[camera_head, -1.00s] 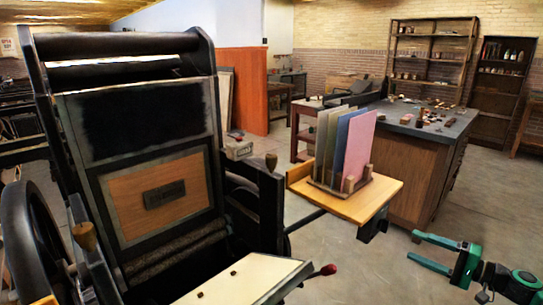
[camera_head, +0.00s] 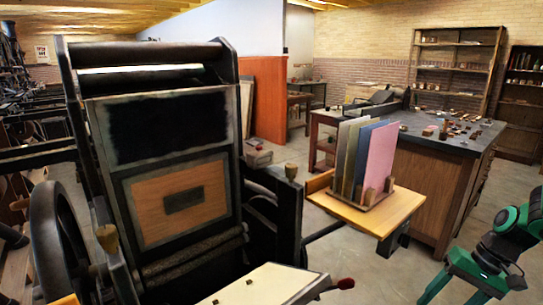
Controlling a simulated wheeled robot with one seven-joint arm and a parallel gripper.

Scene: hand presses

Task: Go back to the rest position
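My gripper (camera_head: 452,296) is at the lower right, green and dark, pointing down and left. Its two fingers are spread apart with nothing between them, so it is open; the fingertips reach the bottom edge of the picture. It hangs over the floor, to the right of the wooden side shelf (camera_head: 345,207) and apart from it. My dark and green wrist links come in from the right edge.
The black hand press (camera_head: 160,120) fills the left, with a flywheel (camera_head: 50,225) and a cream board (camera_head: 262,285) in front. Coloured sheets (camera_head: 378,160) stand in a rack on the side shelf. A dark-topped cabinet (camera_head: 440,185) stands behind. Grey floor (camera_head: 350,265) is open between.

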